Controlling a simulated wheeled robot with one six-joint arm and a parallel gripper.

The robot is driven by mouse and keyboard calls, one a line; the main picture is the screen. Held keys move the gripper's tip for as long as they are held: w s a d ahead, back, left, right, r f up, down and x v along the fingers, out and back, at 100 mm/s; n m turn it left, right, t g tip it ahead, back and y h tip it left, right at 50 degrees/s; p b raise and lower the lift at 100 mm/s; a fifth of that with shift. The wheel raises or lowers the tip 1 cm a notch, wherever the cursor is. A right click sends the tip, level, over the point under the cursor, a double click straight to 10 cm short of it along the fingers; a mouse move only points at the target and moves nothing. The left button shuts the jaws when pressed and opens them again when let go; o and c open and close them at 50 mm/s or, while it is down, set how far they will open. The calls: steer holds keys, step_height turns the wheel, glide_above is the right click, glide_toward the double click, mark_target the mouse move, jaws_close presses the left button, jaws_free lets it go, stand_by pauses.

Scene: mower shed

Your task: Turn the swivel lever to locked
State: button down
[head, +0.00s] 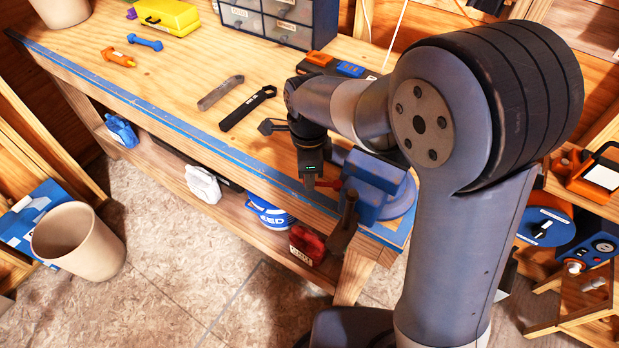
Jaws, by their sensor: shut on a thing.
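A blue vise (378,188) stands on the near right corner of the workbench, partly behind my arm. The swivel lever (331,184) is a short red bar at the left side of the vise. My gripper (309,182) points down beside the vise, its jaws shut on the outer end of the lever. The fingers hide that end, and the exact grip is too small to see. The lever's lock position cannot be read from here.
The vise's dark handle (344,224) hangs in front, close to my gripper. A black wrench (248,108) and a grey bar (220,92) lie on the bench to the left. An orange and blue box (335,66) stands behind. The bench's left front is mostly clear.

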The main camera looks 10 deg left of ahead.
steer(key=shift+w+d+m, duration=0.15)
steer(key=shift+w+m, duration=0.65)
steer(key=shift+m, duration=0.6)
steer(key=shift+w+d+m, duration=0.1)
steer(key=shift+w+m, duration=0.65)
steer(key=shift+m, duration=0.65)
steer(key=shift+r, duration=0.1)
steer(key=c, duration=1.2)
jaws_free()
step_height(320, 180, up, 11)
steer(key=shift+w+b, duration=0.2)
steer(key=shift+b, duration=0.15)
steer(key=shift+d+f, duration=0.1)
steer(key=shift+f, duration=0.1)
steer(key=f, duration=0.7)
steer(key=f+p, duration=0.1)
steer(key=f, duration=0.2)
steer(key=shift+s+f, duration=0.25)
steer(key=shift+f, duration=0.05)
steer(key=shift+s+f, duration=0.1)
